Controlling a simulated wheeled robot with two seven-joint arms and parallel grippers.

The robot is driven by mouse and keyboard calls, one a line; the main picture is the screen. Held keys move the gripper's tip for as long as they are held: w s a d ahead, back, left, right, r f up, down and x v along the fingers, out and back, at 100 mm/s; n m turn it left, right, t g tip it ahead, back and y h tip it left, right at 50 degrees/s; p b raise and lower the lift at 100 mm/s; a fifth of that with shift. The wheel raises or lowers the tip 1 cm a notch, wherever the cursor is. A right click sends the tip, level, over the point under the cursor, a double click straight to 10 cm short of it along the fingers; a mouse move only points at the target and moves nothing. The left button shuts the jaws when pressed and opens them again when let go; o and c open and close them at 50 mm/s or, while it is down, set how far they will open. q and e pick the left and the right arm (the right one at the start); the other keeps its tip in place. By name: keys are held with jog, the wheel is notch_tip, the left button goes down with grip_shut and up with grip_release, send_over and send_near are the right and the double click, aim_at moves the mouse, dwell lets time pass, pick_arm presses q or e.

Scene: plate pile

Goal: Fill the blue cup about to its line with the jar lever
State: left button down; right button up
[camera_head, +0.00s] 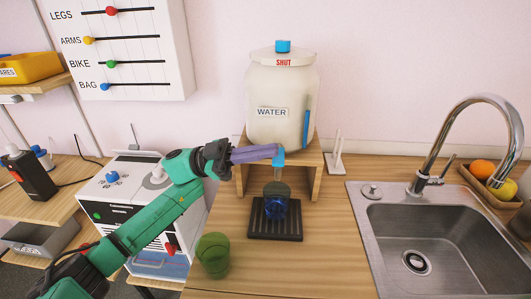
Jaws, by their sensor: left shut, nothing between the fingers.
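The water jar (283,92) stands on a wooden stand (311,165), with a WATER label and a lid marked SHUT. Its blue lever and spout (279,161) are low at the front. The blue cup (275,209) is upright on a black slatted tray (258,232) below the spout. It looks see-through, with a darker upper part; its line and water level cannot be made out. My left gripper (273,152) is shut and empty, its purple fingers reaching from the left to the lever and overlapping its top. Whether they touch it is unclear. My right gripper is out of view.
A green cup (213,255) stands on the counter left of the tray. A metal sink (421,240) with a tall tap (484,108) is at right, beside a fruit basket (489,186). A white machine (124,195) stands left, behind my arm. Counter between tray and sink is clear.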

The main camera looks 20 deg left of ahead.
pick_arm(q)
jog(key=b+v, duration=0.3)
jog(key=v, duration=0.6)
jog(key=shift+a+f, duration=0.2)
jog(key=shift+f, duration=0.25)
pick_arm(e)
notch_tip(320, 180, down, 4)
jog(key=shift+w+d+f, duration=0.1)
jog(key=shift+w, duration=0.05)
pick_arm(q)
jog(key=shift+s, duration=0.1)
